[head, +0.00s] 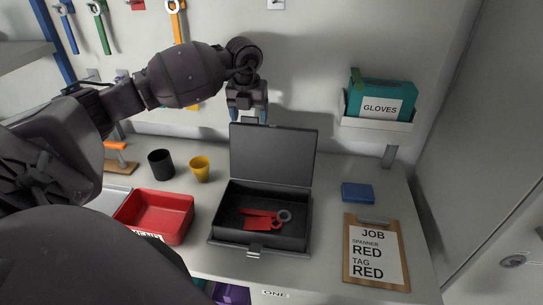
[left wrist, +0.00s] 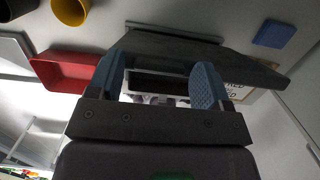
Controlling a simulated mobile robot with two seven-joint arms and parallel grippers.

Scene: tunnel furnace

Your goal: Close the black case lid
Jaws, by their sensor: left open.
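The black case (head: 262,243) stands open on the worktable, its lid (head: 272,155) raised upright at the back. A red spanner and a red tag (head: 258,218) lie inside it. My left gripper (head: 248,115) is open and points down at the upper left of the lid, just behind or above its top edge. In the left wrist view the lid (left wrist: 170,50) shows beyond the two blue fingertips (left wrist: 164,82); I cannot tell whether they touch it. My right gripper is not in view.
A red bin (head: 160,215), a black cup (head: 161,163) and a yellow cup (head: 200,168) stand left of the case. A blue block (head: 357,193) and a clipboard (head: 375,250) lie right. A shelf with a gloves box (head: 381,101) hangs at the back right.

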